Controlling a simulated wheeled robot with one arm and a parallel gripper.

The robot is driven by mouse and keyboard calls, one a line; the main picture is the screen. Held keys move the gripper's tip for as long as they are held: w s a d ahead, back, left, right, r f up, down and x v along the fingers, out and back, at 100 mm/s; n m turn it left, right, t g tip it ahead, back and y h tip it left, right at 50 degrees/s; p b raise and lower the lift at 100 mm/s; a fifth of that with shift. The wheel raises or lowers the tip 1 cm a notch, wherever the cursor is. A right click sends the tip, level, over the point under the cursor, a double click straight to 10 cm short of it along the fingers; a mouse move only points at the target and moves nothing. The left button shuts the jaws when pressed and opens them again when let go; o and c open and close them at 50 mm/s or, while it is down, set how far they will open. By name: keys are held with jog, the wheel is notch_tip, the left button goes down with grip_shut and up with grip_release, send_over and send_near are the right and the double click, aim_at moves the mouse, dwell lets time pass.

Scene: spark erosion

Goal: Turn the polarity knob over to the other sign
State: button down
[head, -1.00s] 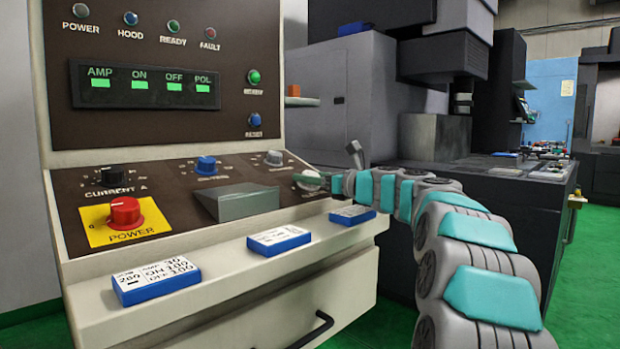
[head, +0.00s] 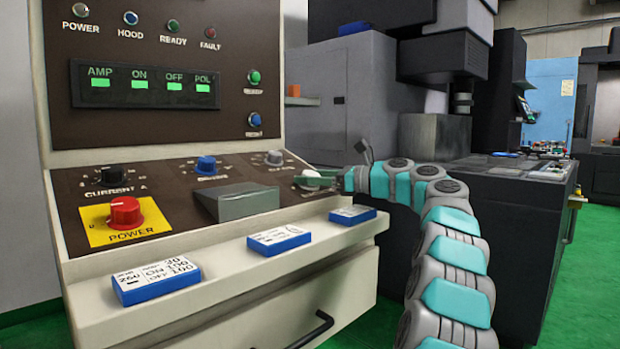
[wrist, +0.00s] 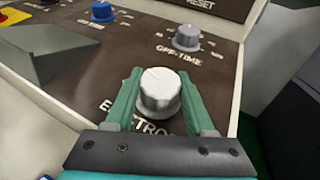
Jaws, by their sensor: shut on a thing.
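The polarity knob (wrist: 160,92) is a white, ribbed round knob on the brown sloping panel, above lettering that is partly hidden and reads "ELECTRO...". My gripper (wrist: 158,95) has its two green fingers on either side of this knob, shut on it, in the wrist view. In the head view my gripper (head: 318,176) reaches the panel's right end from the right, and the white knob (head: 305,184) shows only in part behind the fingers. The knob's sign marks are hidden or too small to read.
A grey off-time knob (wrist: 187,38) and a blue knob (wrist: 102,11) sit farther up the panel. A grey wedge-shaped block (head: 240,203) and the red power knob (head: 124,212) lie to the left. Blue-edged cards (head: 279,240) rest on the ledge below.

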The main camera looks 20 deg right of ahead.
jog(key=shift+r+n+g+y, duration=0.1)
jog(key=shift+n+g+y, duration=0.4)
jog(key=shift+n+g, duration=0.25)
dwell(0.4)
jog(key=shift+c, duration=1.3)
grip_release()
jog(key=v, duration=0.7)
jog(key=shift+s+d, duration=0.2)
jog(key=shift+s, duration=0.1)
jog(key=shift+d, duration=0.1)
